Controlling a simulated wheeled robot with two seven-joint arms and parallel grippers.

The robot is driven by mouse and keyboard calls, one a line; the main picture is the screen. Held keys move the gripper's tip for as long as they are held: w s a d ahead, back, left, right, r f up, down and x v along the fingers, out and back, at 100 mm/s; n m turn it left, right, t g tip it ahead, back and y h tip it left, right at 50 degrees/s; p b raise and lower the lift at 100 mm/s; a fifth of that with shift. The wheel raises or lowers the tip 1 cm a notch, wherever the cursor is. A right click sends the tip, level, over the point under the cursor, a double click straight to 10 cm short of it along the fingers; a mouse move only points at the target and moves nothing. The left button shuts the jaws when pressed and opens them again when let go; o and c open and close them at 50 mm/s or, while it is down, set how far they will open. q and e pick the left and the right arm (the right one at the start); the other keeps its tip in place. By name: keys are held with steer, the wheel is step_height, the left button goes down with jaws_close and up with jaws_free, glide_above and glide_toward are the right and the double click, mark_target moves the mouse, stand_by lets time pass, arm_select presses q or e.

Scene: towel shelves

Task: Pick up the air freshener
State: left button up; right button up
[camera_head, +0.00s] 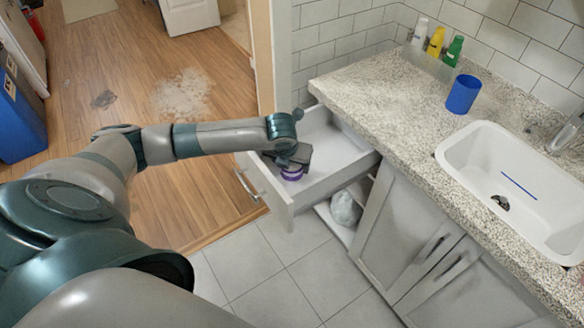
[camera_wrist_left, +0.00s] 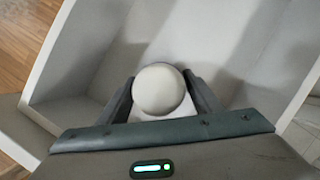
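The air freshener shows in the head view as a purple piece (camera_head: 292,174) inside the open drawer, under my left gripper (camera_head: 293,160). In the left wrist view its round, pale top (camera_wrist_left: 158,90) lies between the two fingers of my left gripper (camera_wrist_left: 160,82). The fingers stand on either side of it, very close to its edges. I cannot tell whether they press on it. The gripper hides most of it in the head view. My right gripper is not in view.
The white drawer (camera_head: 325,183) is pulled out below the granite counter (camera_head: 385,100), and its walls surround the gripper. A blue cup (camera_head: 462,94), several bottles (camera_head: 435,41) and a sink (camera_head: 480,150) are on the counter. A pale bag (camera_head: 345,208) lies below the drawer.

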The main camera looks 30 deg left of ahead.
arm_select(q)
steer(key=c, duration=0.7)
steer(key=shift+r, duration=0.1)
step_height(320, 180, up, 10)
steer(key=shift+f, duration=0.1)
stand_by(0.4)
